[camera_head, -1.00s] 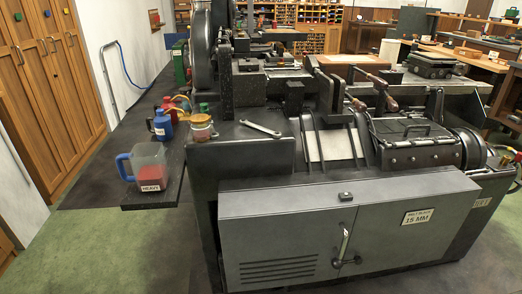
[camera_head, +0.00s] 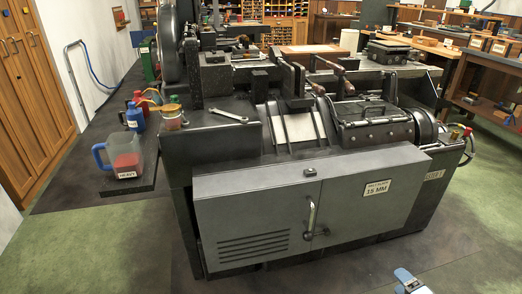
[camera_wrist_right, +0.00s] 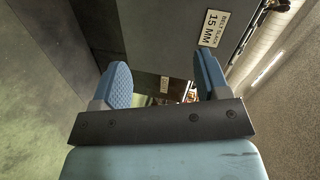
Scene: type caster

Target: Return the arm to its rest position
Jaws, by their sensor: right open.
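My right gripper (camera_head: 408,278) shows at the bottom edge of the head view, low in front of the machine and apart from it. In the right wrist view its two blue padded fingers (camera_wrist_right: 160,85) stand wide apart with nothing between them. The grey type caster (camera_head: 300,190) stands ahead, with its cabinet doors shut and a "15 MM" label (camera_head: 377,188) on the front. That label also shows in the right wrist view (camera_wrist_right: 212,28), tilted. My left gripper is not in either view.
A jug (camera_head: 122,158) with a blue handle, a blue bottle (camera_head: 134,117) and a jar (camera_head: 172,117) stand at the machine's left. A wrench (camera_head: 228,115) lies on its top. Wooden lockers (camera_head: 35,95) line the left. Green floor (camera_head: 480,220) is open at right.

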